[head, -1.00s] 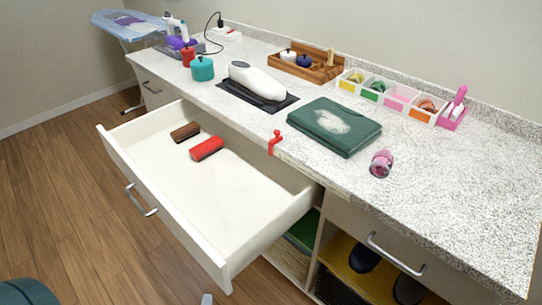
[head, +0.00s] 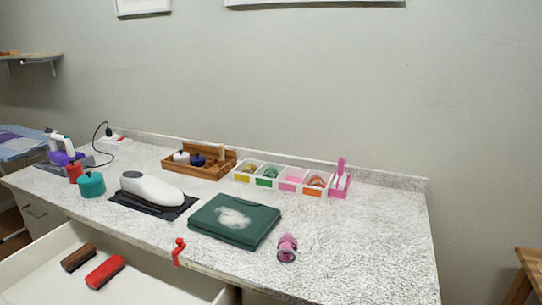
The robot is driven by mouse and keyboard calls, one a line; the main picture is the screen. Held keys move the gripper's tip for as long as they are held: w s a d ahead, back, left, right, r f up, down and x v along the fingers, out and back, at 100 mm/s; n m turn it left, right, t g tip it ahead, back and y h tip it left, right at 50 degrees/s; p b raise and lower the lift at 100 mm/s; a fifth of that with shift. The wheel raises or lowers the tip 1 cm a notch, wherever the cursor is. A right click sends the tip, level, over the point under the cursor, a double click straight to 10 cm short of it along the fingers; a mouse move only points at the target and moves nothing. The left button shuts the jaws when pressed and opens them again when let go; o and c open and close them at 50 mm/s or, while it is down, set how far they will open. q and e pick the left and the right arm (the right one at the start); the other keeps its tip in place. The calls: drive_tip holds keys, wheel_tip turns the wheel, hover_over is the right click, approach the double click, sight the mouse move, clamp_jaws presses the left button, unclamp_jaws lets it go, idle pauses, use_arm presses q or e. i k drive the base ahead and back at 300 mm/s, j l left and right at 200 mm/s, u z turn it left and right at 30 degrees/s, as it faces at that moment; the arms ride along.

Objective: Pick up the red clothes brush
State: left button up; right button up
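The red clothes brush (head: 105,271) lies in the open white drawer (head: 150,277), at the lower left of the head view. A brown brush (head: 79,257) lies just to its left and a little farther back, apart from it. Both rest on the drawer floor. The near part of the drawer is cut off by the bottom edge of the view. Neither of my grippers is in view.
The speckled counter holds a green folded cloth (head: 235,221) with a white patch, a white device on a dark mat (head: 189,204), a pink jar (head: 287,248), a divided tray (head: 242,177) and a wooden box (head: 179,171). A red clamp (head: 179,252) sits at the counter's front edge.

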sight(100, 276)
drive_tip(key=u, duration=1.65)
